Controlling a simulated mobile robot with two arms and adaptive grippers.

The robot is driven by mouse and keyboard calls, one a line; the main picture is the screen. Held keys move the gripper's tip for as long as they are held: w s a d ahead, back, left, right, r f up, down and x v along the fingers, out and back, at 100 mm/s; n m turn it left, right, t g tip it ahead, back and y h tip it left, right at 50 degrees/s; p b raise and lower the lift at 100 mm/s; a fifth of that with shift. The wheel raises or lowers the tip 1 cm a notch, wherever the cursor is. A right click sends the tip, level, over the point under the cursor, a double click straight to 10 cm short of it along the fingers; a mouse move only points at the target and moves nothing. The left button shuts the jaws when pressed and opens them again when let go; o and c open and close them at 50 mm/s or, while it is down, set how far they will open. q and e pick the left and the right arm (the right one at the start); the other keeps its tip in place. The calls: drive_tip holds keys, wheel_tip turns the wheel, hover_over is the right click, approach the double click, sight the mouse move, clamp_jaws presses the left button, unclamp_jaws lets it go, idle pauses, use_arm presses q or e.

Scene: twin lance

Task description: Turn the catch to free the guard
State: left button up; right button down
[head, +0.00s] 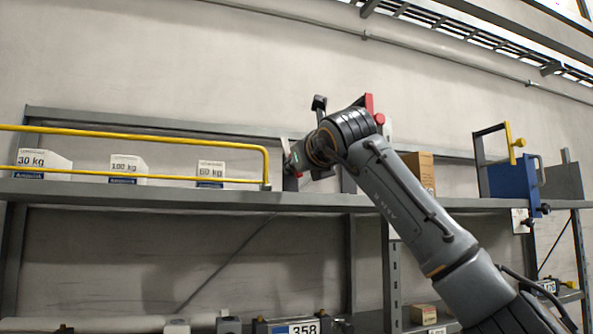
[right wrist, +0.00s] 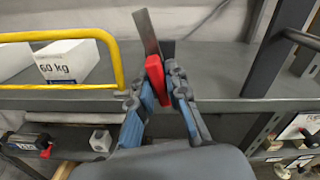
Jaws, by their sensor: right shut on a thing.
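The catch has a red grip (right wrist: 156,80) and a grey metal plate (right wrist: 147,32) rising above it, tilted a little left in the right wrist view. My right gripper (right wrist: 163,88) is shut on the red grip, one finger on each side. In the head view my right gripper (head: 297,158) is partly hidden by my own wrist, with only a bit of red showing below it. The yellow guard (head: 150,137) is a bar along the shelf front. Its bent end (right wrist: 117,62) stands just left of the catch, apart from the fingers. My left gripper is not in view.
White boxes marked 30 kg (head: 43,164), 100 kg (head: 128,168) and 60 kg (head: 211,173) stand on the shelf (head: 130,191) behind the guard. A grey post (right wrist: 278,50) rises right of my gripper. A blue panel with a yellow handle (head: 512,181) is at far right.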

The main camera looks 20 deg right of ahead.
drive_tip(key=shift+f+m+b, duration=0.1)
drive_tip(key=shift+m+b, duration=0.3)
drive_tip(key=shift+m, duration=1.2)
drive_tip(key=c, duration=1.4)
unclamp_jaws()
drive_tip(key=shift+o, duration=0.2)
drive_tip(key=shift+s, duration=0.1)
drive_tip(key=s, duration=1.2)
drive_tip(key=shift+d, duration=0.2)
drive_tip(key=shift+w, duration=0.15)
